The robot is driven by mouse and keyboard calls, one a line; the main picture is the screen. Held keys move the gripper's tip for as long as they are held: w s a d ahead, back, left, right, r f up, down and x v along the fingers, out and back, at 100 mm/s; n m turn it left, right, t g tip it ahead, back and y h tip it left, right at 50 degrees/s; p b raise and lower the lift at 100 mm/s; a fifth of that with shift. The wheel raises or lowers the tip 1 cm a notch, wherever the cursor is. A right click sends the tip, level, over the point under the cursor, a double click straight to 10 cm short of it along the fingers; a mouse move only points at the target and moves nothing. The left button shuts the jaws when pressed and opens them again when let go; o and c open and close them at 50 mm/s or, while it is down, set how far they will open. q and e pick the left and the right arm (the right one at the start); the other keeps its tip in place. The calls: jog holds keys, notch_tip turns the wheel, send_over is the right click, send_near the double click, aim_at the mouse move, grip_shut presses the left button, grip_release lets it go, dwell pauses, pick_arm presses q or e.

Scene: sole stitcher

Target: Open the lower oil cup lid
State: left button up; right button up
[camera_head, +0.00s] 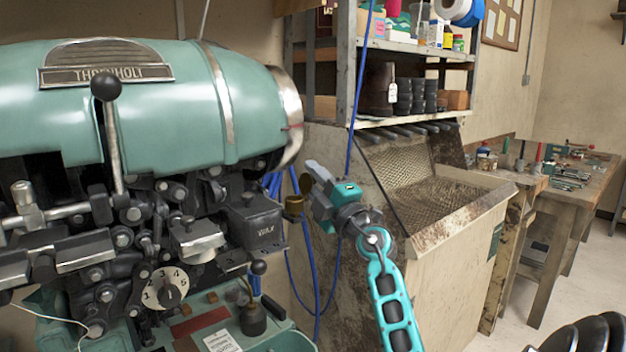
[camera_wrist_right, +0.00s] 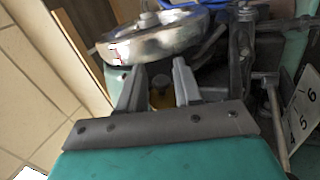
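A small brass oil cup (camera_head: 293,205) sits at the right side of the teal stitcher (camera_head: 180,100), by the black WAX box. A dark brass round piece (camera_head: 307,181), probably its lid, stands tilted just above and to the right of the cup; I cannot tell how far open it is. My right gripper (camera_head: 318,180) is right beside this piece, with its fingers toward the machine. In the right wrist view its two fingers (camera_wrist_right: 160,70) are apart, with a yellowish brass part (camera_wrist_right: 161,96) visible in the gap. Contact cannot be made out. My left gripper is not in view.
The WAX box (camera_head: 258,222) and a black-knobbed lever (camera_head: 258,268) are close on the left. Blue cables (camera_head: 316,270) hang behind the gripper. A dirty bin with mesh (camera_head: 410,180) stands behind. A silver rim (camera_wrist_right: 155,40) is just beyond the fingers in the wrist view.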

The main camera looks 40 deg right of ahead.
jog(key=shift+o, duration=0.2)
jog(key=b+v, duration=0.1)
jog(key=v, duration=1.2)
jog(key=shift+b, duration=0.35)
